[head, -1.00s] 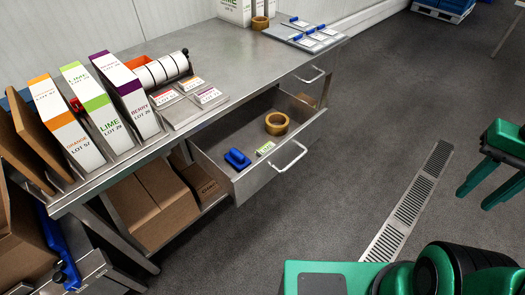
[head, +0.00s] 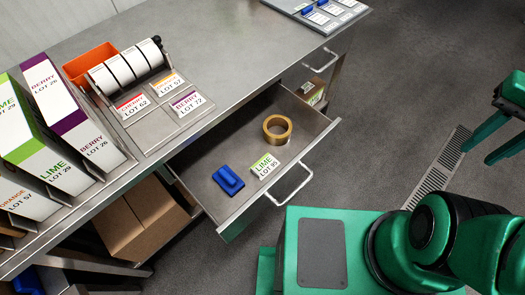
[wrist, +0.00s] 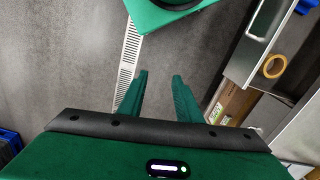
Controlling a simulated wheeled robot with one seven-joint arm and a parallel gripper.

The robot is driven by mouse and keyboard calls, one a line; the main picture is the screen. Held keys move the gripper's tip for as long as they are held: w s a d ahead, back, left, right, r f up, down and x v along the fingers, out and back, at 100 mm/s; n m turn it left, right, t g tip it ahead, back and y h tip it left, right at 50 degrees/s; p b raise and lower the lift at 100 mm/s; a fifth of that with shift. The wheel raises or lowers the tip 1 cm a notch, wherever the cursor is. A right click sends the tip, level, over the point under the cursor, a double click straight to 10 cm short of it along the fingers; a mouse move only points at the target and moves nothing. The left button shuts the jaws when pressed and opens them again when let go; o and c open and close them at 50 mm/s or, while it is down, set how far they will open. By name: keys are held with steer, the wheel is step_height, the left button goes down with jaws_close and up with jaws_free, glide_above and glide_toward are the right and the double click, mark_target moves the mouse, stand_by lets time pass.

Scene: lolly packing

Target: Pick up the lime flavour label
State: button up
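The lime flavour label (head: 265,166) is a small white card with a green band reading LIME LOT 95. It lies in the open drawer (head: 232,150), near the front wall by the handle. A blue object with a grip (head: 228,180) lies to its left and a roll of tan tape (head: 277,129) to its upper right. My gripper (head: 500,140) is at the right edge in the head view, over the floor and well apart from the drawer. In the wrist view my gripper (wrist: 160,90) has its two green fingers spread, with nothing between them.
Cherry (head: 133,107), orange (head: 168,84) and berry (head: 187,102) labels lie on a plate on the steel bench (head: 215,50). Lime and berry boxes stand at left. The drawer juts out from the bench. Open floor with a drain grate (head: 438,172) lies to the right.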

steer(key=shift+w+d, duration=0.15)
steer(key=shift+w, duration=0.15)
